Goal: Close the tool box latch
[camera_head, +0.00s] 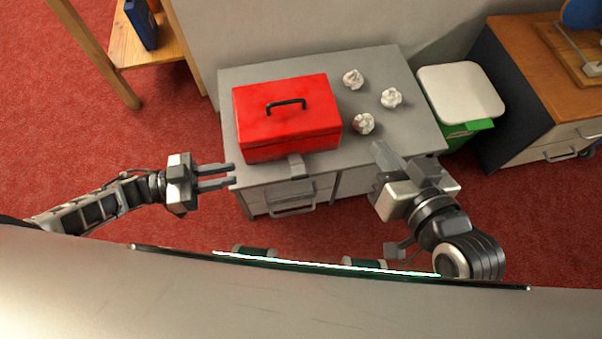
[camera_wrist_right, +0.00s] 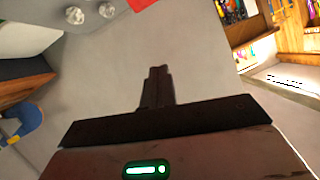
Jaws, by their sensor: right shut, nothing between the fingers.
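The red tool box (camera_head: 287,112) stands on the grey cabinet with its lid down and a black handle (camera_head: 286,104) on top. A grey latch (camera_head: 296,166) juts from the middle of its front face; I cannot tell its exact angle. A red corner of the box (camera_wrist_right: 141,4) shows at the top of the right wrist view. My left gripper (camera_head: 233,174) is open and empty, left of the latch at the cabinet's front left edge. My right gripper (camera_head: 378,148) is shut and empty, right of the box and apart from it; its closed fingers show in the right wrist view (camera_wrist_right: 157,80).
Several crumpled white paper balls (camera_head: 363,123) lie on the grey cabinet top (camera_head: 395,68) right of the box. A green bin with a white lid (camera_head: 460,92) stands beside the cabinet. A wooden-topped desk (camera_head: 540,60) is at the far right, a wooden shelf (camera_head: 160,50) at upper left.

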